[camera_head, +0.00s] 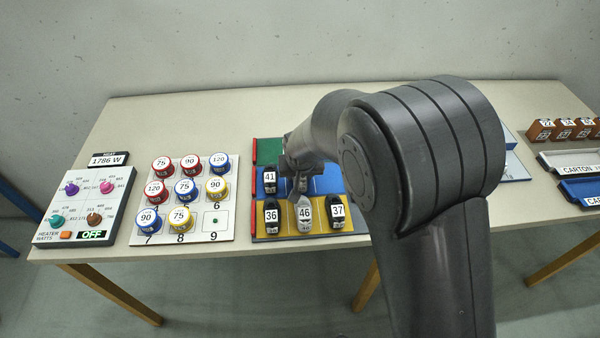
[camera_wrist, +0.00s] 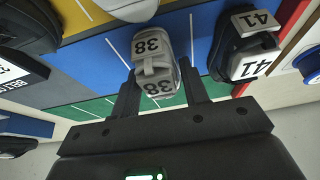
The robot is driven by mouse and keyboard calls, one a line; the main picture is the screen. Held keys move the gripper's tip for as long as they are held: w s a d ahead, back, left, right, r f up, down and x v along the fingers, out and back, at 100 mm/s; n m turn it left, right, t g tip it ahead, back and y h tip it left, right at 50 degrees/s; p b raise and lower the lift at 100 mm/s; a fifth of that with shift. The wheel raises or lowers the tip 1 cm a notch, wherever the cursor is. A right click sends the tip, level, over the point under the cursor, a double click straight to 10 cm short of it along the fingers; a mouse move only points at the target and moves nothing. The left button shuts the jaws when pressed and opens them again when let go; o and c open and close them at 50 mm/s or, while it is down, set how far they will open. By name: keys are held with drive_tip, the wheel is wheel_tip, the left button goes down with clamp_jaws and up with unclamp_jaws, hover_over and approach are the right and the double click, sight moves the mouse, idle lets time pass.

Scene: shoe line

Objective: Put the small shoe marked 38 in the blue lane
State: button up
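The small grey shoe marked 38 (camera_wrist: 153,55) is between the two fingers of my gripper (camera_wrist: 159,68) in the wrist view, with a finger against each side. It is over the blue lane (camera_wrist: 88,62); a gap beneath it cannot be made out. In the head view my gripper (camera_head: 300,168) is over the middle of the lane board, and my arm hides its right part. The blue lane (camera_head: 328,180) runs between the green lane (camera_head: 268,150) behind and the yellow lane (camera_head: 289,224) in front.
A black shoe marked 41 (camera_head: 270,184) stands at the blue lane's left end. Shoes marked 36 (camera_head: 272,217), 46 (camera_head: 305,214) and 37 (camera_head: 337,212) stand in the yellow lane.

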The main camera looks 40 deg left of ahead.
drive_tip(key=o, duration=0.4)
drive_tip(key=shift+r, duration=0.15)
drive_tip(key=v, duration=1.2)
